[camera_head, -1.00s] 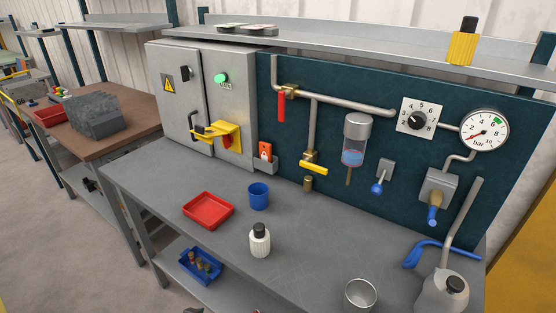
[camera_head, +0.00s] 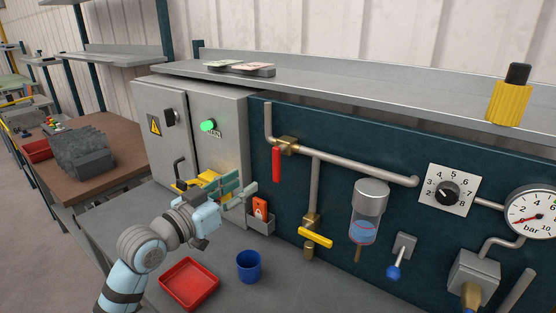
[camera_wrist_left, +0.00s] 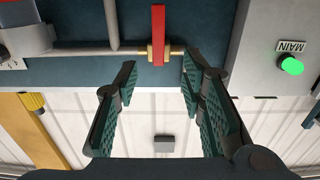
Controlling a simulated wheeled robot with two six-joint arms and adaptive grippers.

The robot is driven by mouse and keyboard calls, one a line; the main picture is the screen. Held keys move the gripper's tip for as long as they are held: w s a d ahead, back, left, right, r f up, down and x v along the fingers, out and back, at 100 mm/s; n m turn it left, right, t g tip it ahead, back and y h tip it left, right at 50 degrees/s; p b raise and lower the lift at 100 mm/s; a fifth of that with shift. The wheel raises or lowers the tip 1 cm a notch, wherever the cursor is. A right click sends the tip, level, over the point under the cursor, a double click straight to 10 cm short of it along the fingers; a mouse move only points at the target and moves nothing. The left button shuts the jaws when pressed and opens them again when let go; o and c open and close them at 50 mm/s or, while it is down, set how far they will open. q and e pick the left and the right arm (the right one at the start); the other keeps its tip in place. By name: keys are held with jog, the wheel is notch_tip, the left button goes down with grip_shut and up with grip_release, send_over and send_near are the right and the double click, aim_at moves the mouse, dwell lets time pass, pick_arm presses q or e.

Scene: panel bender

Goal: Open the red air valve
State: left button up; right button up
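The red air valve handle (camera_head: 276,163) hangs straight down from a brass fitting (camera_head: 286,145) on the pipe at the upper left of the dark teal panel. In the left wrist view, which is upside down, the red handle (camera_wrist_left: 158,26) points up beyond my fingertips. My left gripper (camera_head: 243,190) is open and empty, left of and a little below the handle in the head view, in front of the cabinet. Its two spread fingers (camera_wrist_left: 160,82) frame the brass fitting in the wrist view, with a gap to it. My right gripper is not in view.
A grey cabinet (camera_head: 222,116) with a green lamp stands left of the panel. A yellow valve handle (camera_head: 316,238) and a clear filter bowl (camera_head: 364,224) are to the right. A blue cup (camera_head: 249,266) and red tray (camera_head: 190,284) sit on the bench. A shelf (camera_head: 340,93) runs above.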

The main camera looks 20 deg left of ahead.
pick_arm(q)
send_near(275, 162)
jog(key=x, duration=0.9)
jog(key=shift+w+d+f+p, duration=0.1)
jog(key=shift+w+f+p, duration=0.1)
jog(key=shift+w+p, duration=0.15)
jog(key=shift+s+r, duration=0.15)
jog(key=shift+s, duration=0.1)
jog(key=shift+c, duration=0.8)
grip_shut()
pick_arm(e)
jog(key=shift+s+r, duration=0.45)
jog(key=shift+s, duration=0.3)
